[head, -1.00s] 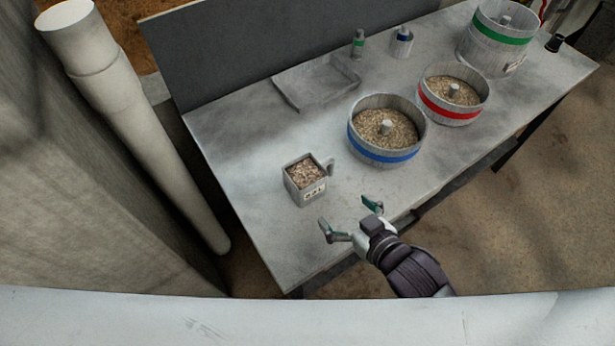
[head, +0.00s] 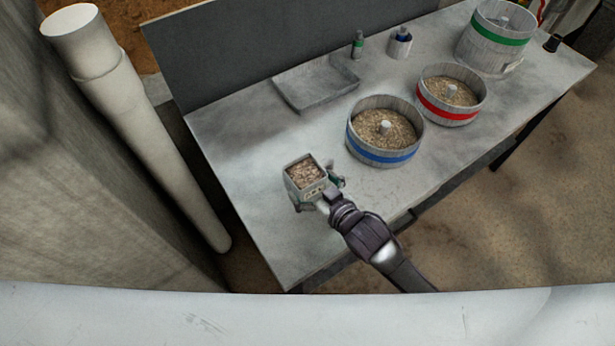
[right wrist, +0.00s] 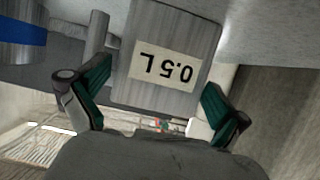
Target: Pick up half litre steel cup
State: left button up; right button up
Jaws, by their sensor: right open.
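The half litre steel cup (head: 306,174) is a square metal cup filled with grain, upright near the left front part of the table. In the right wrist view the cup (right wrist: 170,28) shows its "0.5 L" label upside down, with its handle (right wrist: 97,35) to the left. My right gripper (head: 320,191) is at the cup, its fingers on either side. In the right wrist view my right gripper (right wrist: 152,92) is open, with gaps between its green pads and the cup walls. My left gripper is not in view.
A blue-banded round container (head: 383,158) of grain stands right of the cup, with a red-banded one (head: 450,117) and a green-banded one (head: 490,48) beyond. The table's left side (head: 240,150) is clear.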

jog(key=shift+x, duration=1.15)
jog(key=shift+d, duration=0.1)
jog(key=c, duration=1.5)
jog(key=shift+r, duration=0.15)
jog(key=shift+c, duration=0.6)
jog(key=shift+r, duration=0.1)
